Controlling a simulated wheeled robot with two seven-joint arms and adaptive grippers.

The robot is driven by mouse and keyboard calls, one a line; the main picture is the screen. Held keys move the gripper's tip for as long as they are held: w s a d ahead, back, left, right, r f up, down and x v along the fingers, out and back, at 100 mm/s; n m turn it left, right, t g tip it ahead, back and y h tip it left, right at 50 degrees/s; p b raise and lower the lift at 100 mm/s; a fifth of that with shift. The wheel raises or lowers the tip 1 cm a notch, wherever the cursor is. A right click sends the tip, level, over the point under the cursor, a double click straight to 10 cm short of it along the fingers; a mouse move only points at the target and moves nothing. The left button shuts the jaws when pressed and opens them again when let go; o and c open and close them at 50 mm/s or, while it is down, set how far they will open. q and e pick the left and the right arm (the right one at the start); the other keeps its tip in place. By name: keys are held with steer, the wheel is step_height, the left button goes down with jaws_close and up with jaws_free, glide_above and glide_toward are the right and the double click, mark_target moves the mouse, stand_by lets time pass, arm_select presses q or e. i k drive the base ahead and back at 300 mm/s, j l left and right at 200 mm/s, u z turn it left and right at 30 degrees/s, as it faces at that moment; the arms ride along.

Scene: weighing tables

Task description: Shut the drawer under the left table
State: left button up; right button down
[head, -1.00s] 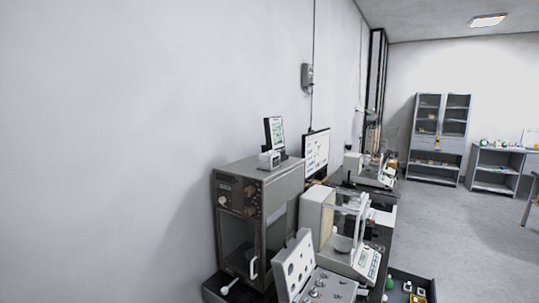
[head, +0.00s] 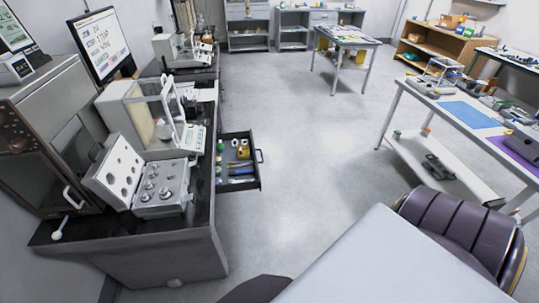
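The left table (head: 150,240) is a dark-topped bench along the left wall in the head view. Its drawer (head: 241,184) is pulled out to the right, into the aisle. The drawer has a dark front with a bar handle (head: 260,157) on its outer face. Inside lie small yellow, white, green and blue items. Neither my left nor my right gripper shows in this view, and nothing is seen touching the drawer.
An open weight case (head: 160,190), a balance (head: 160,115) and an oven-like cabinet (head: 60,140) stand on the left table. Clear floor (head: 310,150) lies right of the drawer. A white table (head: 440,110) stands at the right. A pale surface and dark padded shape fill the bottom right.

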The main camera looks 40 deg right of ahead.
mark_target(230, 159)
steer(key=l+z, duration=0.45)
steer(key=l, duration=1.35)
